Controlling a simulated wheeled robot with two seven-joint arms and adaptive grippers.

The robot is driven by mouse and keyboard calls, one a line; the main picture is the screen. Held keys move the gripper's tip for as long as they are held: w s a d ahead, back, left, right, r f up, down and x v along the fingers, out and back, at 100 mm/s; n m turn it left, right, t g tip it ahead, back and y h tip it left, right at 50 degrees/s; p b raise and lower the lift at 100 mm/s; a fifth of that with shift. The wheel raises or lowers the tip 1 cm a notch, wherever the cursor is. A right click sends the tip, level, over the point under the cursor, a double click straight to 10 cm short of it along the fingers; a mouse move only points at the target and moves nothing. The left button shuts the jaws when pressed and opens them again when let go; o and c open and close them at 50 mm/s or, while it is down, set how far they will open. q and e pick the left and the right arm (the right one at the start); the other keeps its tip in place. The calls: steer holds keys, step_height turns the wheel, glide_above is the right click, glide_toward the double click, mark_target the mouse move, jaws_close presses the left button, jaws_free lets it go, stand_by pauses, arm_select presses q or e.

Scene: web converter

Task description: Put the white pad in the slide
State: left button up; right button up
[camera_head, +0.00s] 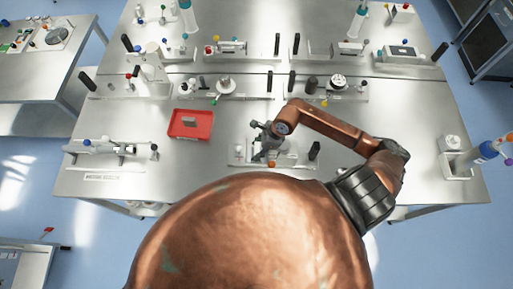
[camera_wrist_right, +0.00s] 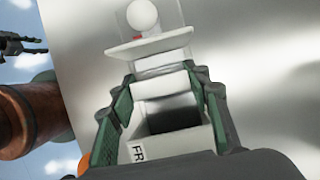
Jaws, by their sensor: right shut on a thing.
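My right gripper (camera_head: 264,146) is low over a small pale fixture (camera_head: 241,157) at the front middle of the table. In the right wrist view its green-lined fingers (camera_wrist_right: 163,100) are shut on a white block, which I take to be the white pad (camera_wrist_right: 160,84). Close to it, between the fingers, is a white-walled part with a dark middle (camera_wrist_right: 172,112) and a label reading "FR". I cannot tell which part is the slide, or whether the pad touches it. A dark gripper, apparently my left one (camera_wrist_right: 22,45), shows at the wrist view's left edge; its jaws are unclear.
A red tray (camera_head: 178,132) with a pale object in it lies left of the fixture. A clear plate with a white ball (camera_wrist_right: 142,15) stands beyond the fingers. Several small devices line the back of the table. Bare metal lies right of the arm.

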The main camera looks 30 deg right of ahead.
steer(key=shift+f, duration=0.2)
steer(key=o, duration=0.9)
steer(key=shift+r, duration=0.1)
steer(key=shift+r, duration=0.1)
steer(key=b+v, duration=0.3)
steer(key=v, duration=0.9)
